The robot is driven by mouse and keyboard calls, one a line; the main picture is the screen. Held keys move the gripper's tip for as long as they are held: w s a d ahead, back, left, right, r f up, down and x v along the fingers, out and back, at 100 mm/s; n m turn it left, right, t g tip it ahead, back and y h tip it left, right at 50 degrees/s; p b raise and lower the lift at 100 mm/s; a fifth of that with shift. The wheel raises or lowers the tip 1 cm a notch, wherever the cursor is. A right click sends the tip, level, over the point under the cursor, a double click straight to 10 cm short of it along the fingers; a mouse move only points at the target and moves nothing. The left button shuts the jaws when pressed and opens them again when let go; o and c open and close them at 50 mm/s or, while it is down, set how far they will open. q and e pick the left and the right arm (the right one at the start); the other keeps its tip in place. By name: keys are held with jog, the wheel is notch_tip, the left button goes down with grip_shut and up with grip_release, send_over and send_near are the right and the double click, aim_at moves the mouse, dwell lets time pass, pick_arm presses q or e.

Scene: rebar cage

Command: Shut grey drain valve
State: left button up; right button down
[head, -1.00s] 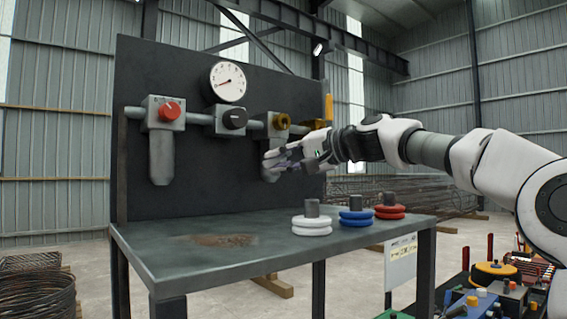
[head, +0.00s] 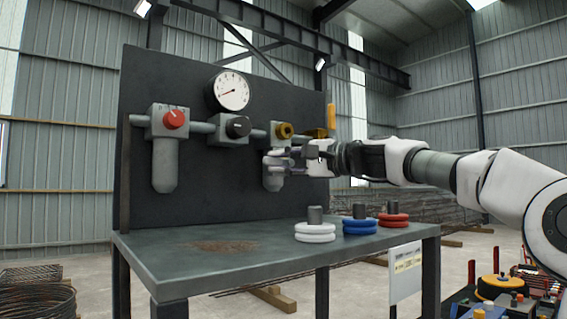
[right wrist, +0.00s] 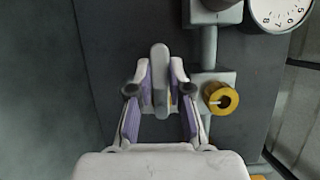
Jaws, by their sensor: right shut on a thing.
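The grey drain valve (right wrist: 160,75) shows in the right wrist view as a pale rounded bar standing upright between my fingers. My right gripper (right wrist: 160,88) is shut on it, one purple-padded finger on each side. In the head view my right gripper (head: 277,163) is in front of the grey bowl (head: 273,182) under the brass-knobbed block. There its fingers hide much of the bowl, and I cannot make out the valve's handle separately. My left gripper is not in view.
The brass knob (right wrist: 221,98) is close to the right of my fingers in the wrist view. A red knob (head: 175,119), black knob (head: 238,127) and gauge (head: 230,90) are on the dark panel. White (head: 315,232), blue (head: 359,226) and red (head: 393,220) rings stand on the bench (head: 190,265).

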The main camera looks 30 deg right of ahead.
jog(key=shift+r, duration=0.2)
jog(key=c, duration=1.2)
grip_release()
jog(key=shift+o, duration=0.6)
jog(key=shift+w+a, duration=0.1)
jog(key=shift+w, duration=0.1)
jog(key=shift+w+a+f, duration=0.15)
jog(key=shift+w+f, duration=0.05)
